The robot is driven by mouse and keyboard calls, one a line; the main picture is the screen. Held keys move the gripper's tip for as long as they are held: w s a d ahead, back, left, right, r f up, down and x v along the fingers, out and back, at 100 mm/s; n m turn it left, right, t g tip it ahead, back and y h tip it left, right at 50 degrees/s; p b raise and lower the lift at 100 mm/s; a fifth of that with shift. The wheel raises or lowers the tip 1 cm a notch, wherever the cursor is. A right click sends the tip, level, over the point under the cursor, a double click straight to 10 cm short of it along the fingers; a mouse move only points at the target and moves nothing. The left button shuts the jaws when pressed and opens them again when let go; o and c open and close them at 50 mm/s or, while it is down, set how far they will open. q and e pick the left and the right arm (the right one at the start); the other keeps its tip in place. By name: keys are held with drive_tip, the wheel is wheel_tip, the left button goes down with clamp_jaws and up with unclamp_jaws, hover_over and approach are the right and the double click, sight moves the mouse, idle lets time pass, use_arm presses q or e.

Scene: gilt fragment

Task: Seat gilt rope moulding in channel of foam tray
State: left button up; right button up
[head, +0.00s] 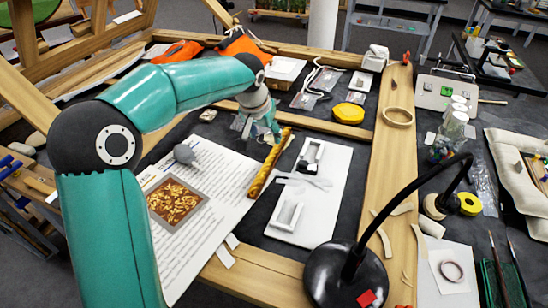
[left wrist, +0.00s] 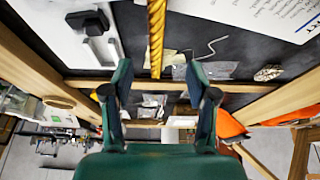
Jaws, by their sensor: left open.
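The gilt rope moulding (head: 268,165), a gold twisted rod, lies diagonally between the printed sheet and a white board in the head view. It also shows upright in the left wrist view (left wrist: 156,38), its near end between my fingertips. My left gripper (head: 262,128) is at the moulding's far end; in the wrist view it is open (left wrist: 158,82), with space on both sides of the rod. Contact cannot be told. On the white board (head: 335,185) sit a small white tray with a recess (head: 287,214) and another white holder with black parts (head: 311,150). Which is the foam tray is unclear.
A black lamp (head: 345,275) stands at the front right on the wooden frame. White strips (head: 305,181) lie across the board. A yellow lump (head: 348,113) and plastic bags lie beyond the crossbar. A grey stone-like object (head: 184,154) sits on the printed sheet (head: 215,200).

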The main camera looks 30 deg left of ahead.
use_arm(q)
hover_over(272, 154)
drive_tip(key=s, duration=0.2)
wheel_tip(272, 154, down, 4)
drive_tip(key=shift+f, duration=0.15)
drive_tip(key=shift+d+p+x, duration=0.2)
drive_tip(key=shift+p+x, duration=0.05)
drive_tip(key=shift+x, duration=1.05)
drive_tip(key=shift+d+p+x, duration=0.15)
drive_tip(key=shift+p+x, duration=0.1)
drive_tip(key=shift+x, duration=1.1)
drive_tip(key=shift+s, duration=0.2)
drive_tip(key=c, duration=1.1)
clamp_jaws()
